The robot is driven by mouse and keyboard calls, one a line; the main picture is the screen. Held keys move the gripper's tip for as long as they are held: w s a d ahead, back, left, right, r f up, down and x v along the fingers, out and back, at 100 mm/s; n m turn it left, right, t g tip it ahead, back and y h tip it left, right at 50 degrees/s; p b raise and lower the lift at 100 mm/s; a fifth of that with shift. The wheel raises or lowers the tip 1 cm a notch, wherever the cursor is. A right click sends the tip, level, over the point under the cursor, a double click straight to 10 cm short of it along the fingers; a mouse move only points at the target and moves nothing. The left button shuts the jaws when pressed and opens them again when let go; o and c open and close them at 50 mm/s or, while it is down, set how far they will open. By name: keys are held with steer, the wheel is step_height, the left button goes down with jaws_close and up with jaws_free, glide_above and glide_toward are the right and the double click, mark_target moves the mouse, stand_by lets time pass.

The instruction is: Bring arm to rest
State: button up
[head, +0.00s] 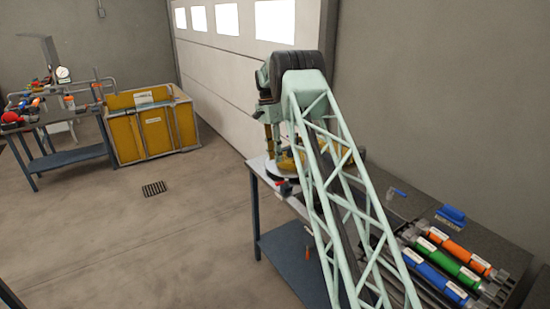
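My arm is a pale green lattice boom (335,185) that rises from the bottom of the head view to a dark, bulky joint (298,68). From there the arm end drops on the far side toward the near table. My gripper (273,148) seems to be low at this end, close above a round white plate (268,174) on the table. The boom partly hides it, and the fingers are too small to read. Yellow parts (290,160) show by the plate; I cannot tell whether the gripper touches them.
The near table (400,205) holds orange (460,251), green (450,260) and blue (435,277) cylinders and a blue item (450,214). A yellow tank (153,128) and a cluttered workbench (70,160) stand at the left. The floor between is clear, with a drain grate (154,189).

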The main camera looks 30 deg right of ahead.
stand_by(0.4)
